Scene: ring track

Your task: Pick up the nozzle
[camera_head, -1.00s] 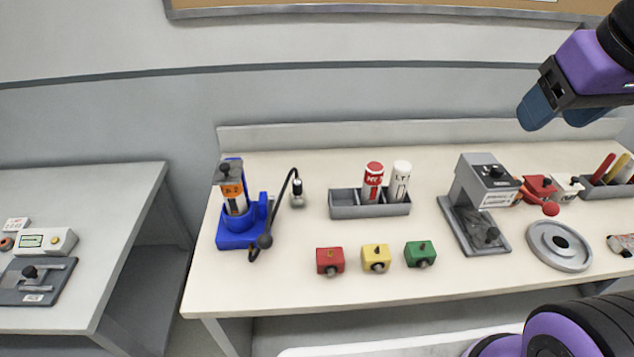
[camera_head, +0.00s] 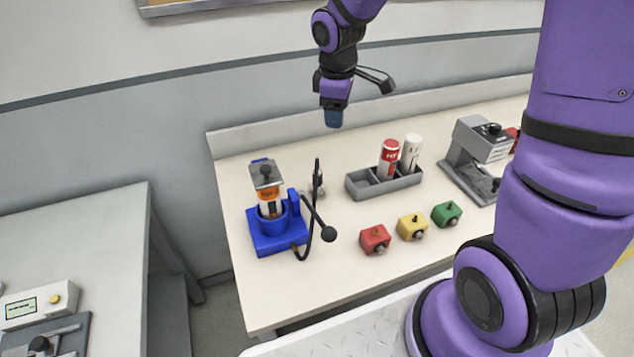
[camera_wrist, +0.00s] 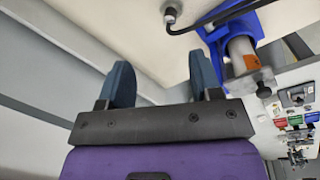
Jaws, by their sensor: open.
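What looks like the nozzle (camera_head: 318,182) is a small grey and black piece at the back of the table, at the upper end of a black hose. In the wrist view a small metal piece with a black cable (camera_wrist: 170,15) shows near the top edge and seems to be the same thing. My gripper (camera_head: 333,120) hangs above the back of the table, apart from it, with its fingers pointing down. In the wrist view the two blue fingers (camera_wrist: 163,80) stand apart with nothing between them.
A grey tray (camera_head: 366,187) with red and white bottles is to the right. Red (camera_head: 375,239), yellow (camera_head: 411,227) and green (camera_head: 446,213) blocks sit in front. A backboard edges the table.

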